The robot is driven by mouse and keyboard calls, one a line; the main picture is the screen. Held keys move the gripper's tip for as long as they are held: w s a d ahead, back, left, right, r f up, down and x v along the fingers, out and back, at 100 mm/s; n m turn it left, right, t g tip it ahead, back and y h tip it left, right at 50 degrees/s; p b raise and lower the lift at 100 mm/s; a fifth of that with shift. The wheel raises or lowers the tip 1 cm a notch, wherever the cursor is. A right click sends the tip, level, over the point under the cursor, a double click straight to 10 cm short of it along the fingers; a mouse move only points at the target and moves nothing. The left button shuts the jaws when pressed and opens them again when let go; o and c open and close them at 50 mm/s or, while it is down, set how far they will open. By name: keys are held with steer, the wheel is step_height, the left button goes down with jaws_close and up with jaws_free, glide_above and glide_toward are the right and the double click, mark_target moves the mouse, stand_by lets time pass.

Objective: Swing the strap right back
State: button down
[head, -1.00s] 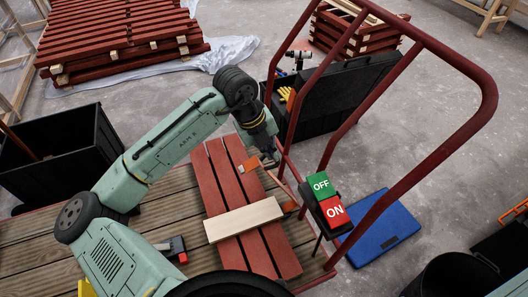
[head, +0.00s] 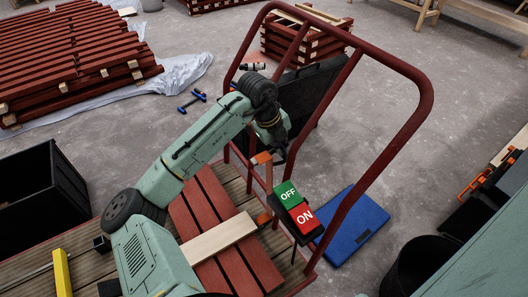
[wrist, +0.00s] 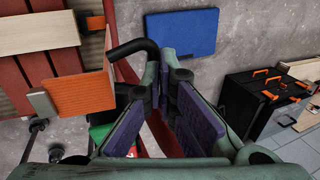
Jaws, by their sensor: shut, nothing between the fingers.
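A thin orange-brown strip (head: 269,178), which looks like the strap, stands near the red trolley rail, below an orange end piece (head: 261,158). In the wrist view a flat orange piece (wrist: 80,95) with a grey end lies just left of the fingers. I cannot tell whether it touches them. My gripper (head: 281,156) is shut and empty, beside the strip's upper end, above the OFF/ON switch box (head: 295,206). Its purple-padded fingers (wrist: 164,85) come together in the wrist view. The strip's hinge end is hard to make out.
A pale batten (head: 218,238) lies across red boards (head: 238,255) on the trolley deck. The red tubular handle (head: 422,110) arches around the gripper's right side. A blue case (head: 356,224) lies on the floor beyond. A black bin (head: 40,200) stands at left.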

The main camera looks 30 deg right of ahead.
steer(key=shift+d+f, duration=0.25)
steer(key=shift+d, duration=0.75)
